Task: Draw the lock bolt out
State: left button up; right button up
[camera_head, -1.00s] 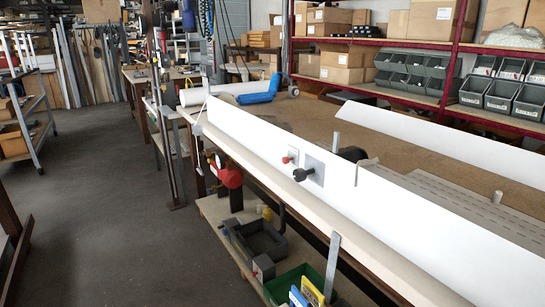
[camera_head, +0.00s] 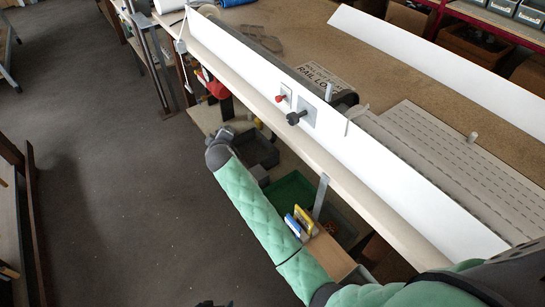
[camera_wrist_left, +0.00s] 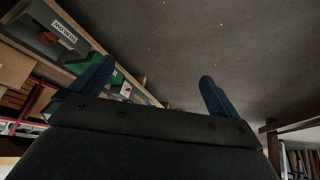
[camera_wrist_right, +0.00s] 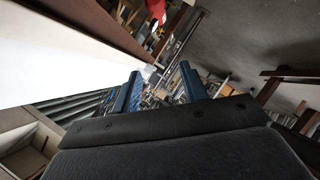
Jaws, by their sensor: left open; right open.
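A black knob (camera_head: 296,117) sticks out from a grey plate (camera_head: 309,109) on the long white profile (camera_head: 370,152). A red knob (camera_head: 280,98) sits beside it on a smaller plate. I cannot tell which is the lock bolt. My left gripper (camera_head: 216,303) barely shows at the bottom edge of the head view, far from the knobs. In the left wrist view it (camera_wrist_left: 152,84) is open and empty over the floor. My right gripper (camera_wrist_right: 160,86) is open and empty in the right wrist view, with white material at left. Neither knob is identifiable in the wrist views.
The workbench (camera_head: 290,50) carries a sign reading "RAIL LO…" (camera_head: 318,77) and a slotted plate (camera_head: 450,155). Below are a green bin (camera_head: 293,187) and a grey bin (camera_head: 258,152). My green-sleeved arm crosses in front of the bench. The floor at left is clear.

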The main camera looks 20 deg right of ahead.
jog(key=w+d+r+n+h+p, duration=0.2)
jog(key=w+d+r+n+h, duration=0.1)
jog(key=r+h, duration=0.3)
jog(key=n+g+h, duration=0.7)
jog(key=n+h, duration=0.3)
jog(key=h, duration=0.1)
send_near(276, 99)
jog(key=p+x, duration=0.1)
jog(key=x, duration=0.2)
jog(key=p+x, duration=0.2)
jog(key=x, duration=0.1)
jog(key=shift+d+r, duration=0.25)
jog(key=shift+d, duration=0.1)
pick_arm(q)
jog(key=s+a+f+g+y, duration=0.2)
jog(key=s+a+f+g, duration=0.2)
jog(key=s+a+f, duration=0.4)
jog(key=shift+s+f, duration=1.55)
jog(key=shift+f, duration=0.3)
pick_arm(e)
jog(key=shift+x, duration=0.95)
jog(key=shift+f, duration=0.2)
jog(key=shift+c, duration=0.4)
